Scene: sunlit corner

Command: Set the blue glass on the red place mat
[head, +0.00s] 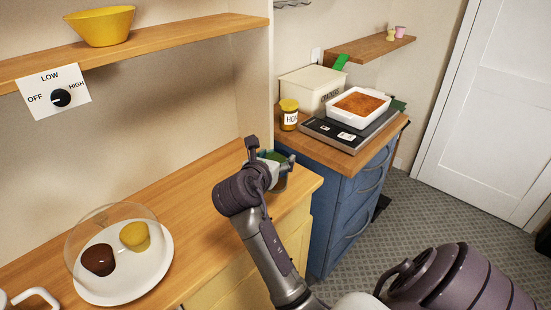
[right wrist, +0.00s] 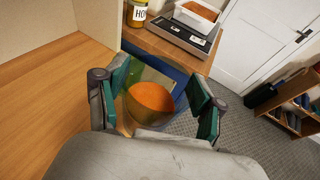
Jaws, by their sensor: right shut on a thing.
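My right gripper (head: 272,168) is at the right end of the wooden counter, near its front corner. In the right wrist view its two green-padded fingers (right wrist: 160,92) are shut on a round vessel with orange inside (right wrist: 152,98). I see no red place mat in either view. My left gripper is not in view.
The wooden counter (head: 190,195) is bare between my right gripper and a white plate (head: 150,285) with two muffins under a clear dome. A blue cabinet (head: 345,215) to the right bears a honey jar (head: 289,118), a cracker box (head: 308,88) and a white baking dish (head: 345,116).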

